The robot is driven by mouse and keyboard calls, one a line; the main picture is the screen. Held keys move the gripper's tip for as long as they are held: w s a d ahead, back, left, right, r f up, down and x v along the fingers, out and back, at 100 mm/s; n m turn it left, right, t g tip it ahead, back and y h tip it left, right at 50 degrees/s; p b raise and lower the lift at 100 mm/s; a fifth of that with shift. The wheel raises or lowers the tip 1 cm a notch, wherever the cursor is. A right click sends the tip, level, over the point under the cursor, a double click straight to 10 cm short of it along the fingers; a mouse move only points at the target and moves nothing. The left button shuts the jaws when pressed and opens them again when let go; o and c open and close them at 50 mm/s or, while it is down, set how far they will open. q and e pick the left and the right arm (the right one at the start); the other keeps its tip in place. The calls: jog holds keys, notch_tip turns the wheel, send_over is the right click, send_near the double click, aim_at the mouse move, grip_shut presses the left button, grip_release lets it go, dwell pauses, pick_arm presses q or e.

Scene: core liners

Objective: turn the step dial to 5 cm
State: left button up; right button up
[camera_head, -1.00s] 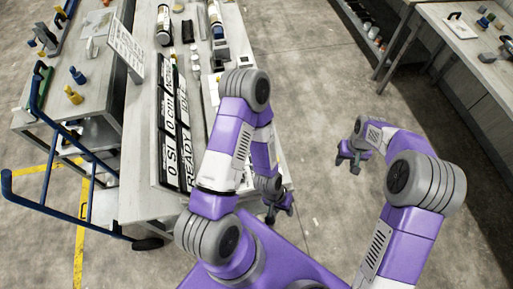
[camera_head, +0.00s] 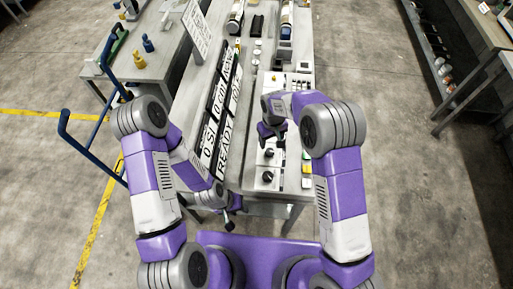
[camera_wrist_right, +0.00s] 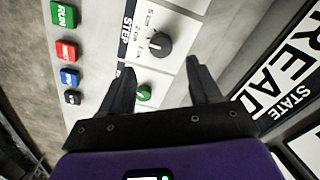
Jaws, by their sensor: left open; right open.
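The black step dial (camera_wrist_right: 161,43) shows in the right wrist view on a white panel (camera_wrist_right: 185,10), beside the word STEP and the labels 5 cm, 2 cm and one beginning with 1. Its pointer setting is too small to read surely. My right gripper (camera_wrist_right: 162,76) is open and empty, its fingertips apart on either side below the dial in the picture, not around it. In the head view my right gripper (camera_head: 271,131) is over the control panel on the table. My left gripper (camera_head: 229,208) is low near the table's front edge; it is open and appears empty.
A green knob (camera_wrist_right: 143,92) lies between my right fingers in the wrist view. A green RUN button (camera_wrist_right: 63,14) and red, blue and black buttons line the panel. Sign boards reading READY (camera_head: 224,148) stand left of the panel. A blue-railed cart (camera_head: 88,140) is at left.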

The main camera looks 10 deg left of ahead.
aim_at(270, 150)
notch_tip(270, 150, down, 7)
jog(key=shift+f, duration=0.1)
jog(key=shift+c, duration=0.4)
jog(key=c, duration=1)
jog(key=shift+o, duration=0.2)
